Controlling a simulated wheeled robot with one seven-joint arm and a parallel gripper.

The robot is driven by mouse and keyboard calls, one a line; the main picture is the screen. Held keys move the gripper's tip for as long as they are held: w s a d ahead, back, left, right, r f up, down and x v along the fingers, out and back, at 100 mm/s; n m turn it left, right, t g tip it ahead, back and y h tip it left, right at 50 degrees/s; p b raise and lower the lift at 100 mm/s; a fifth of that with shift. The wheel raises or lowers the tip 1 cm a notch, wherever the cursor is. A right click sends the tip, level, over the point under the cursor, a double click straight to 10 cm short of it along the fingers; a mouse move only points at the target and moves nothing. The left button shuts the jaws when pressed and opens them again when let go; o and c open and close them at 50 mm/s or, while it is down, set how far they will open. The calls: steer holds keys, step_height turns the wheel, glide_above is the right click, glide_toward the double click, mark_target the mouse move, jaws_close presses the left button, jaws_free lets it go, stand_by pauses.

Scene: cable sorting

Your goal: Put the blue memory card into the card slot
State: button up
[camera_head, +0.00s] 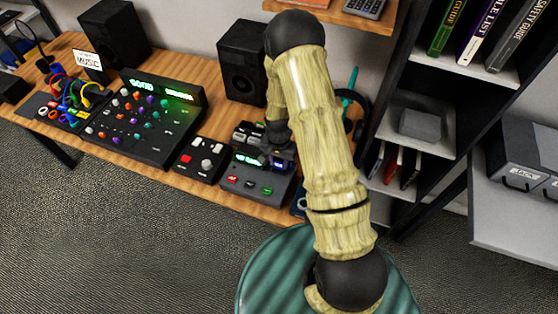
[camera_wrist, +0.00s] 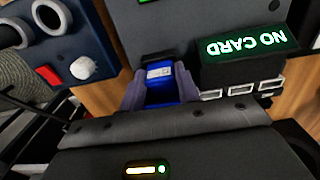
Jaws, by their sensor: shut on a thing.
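The blue memory card (camera_wrist: 160,82) is between the two fingers of my gripper (camera_wrist: 160,92) in the wrist view, with a pale label at its far end. My gripper is shut on the card. The card reader (camera_wrist: 192,32) lies just beyond the card, and its green display (camera_wrist: 246,44) reads "NO CARD". The card's far end is close to the reader's edge; I cannot tell whether it touches the slot, which is not clearly visible. In the head view my gripper (camera_head: 268,150) is over the card reader (camera_head: 262,187), and the card is hidden there.
A small box with a red button and a joystick (camera_head: 198,160) stands left of the reader, with a large mixer (camera_head: 140,118) further left. A black speaker (camera_head: 242,62) stands behind. A shelf unit (camera_head: 418,125) rises at the right. Coloured cables (camera_head: 72,92) lie at the far left.

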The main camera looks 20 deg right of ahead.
steer(key=shift+f+b, duration=0.35)
steer(key=shift+f, duration=0.1)
stand_by(0.4)
steer(key=o, duration=1.5)
steer(key=shift+w+a+r+p, duration=0.1)
steer(key=shift+r+p, duration=0.45)
steer(key=shift+r, duration=0.2)
steer(key=shift+r+p, duration=1.95)
steer(key=shift+r, duration=0.85)
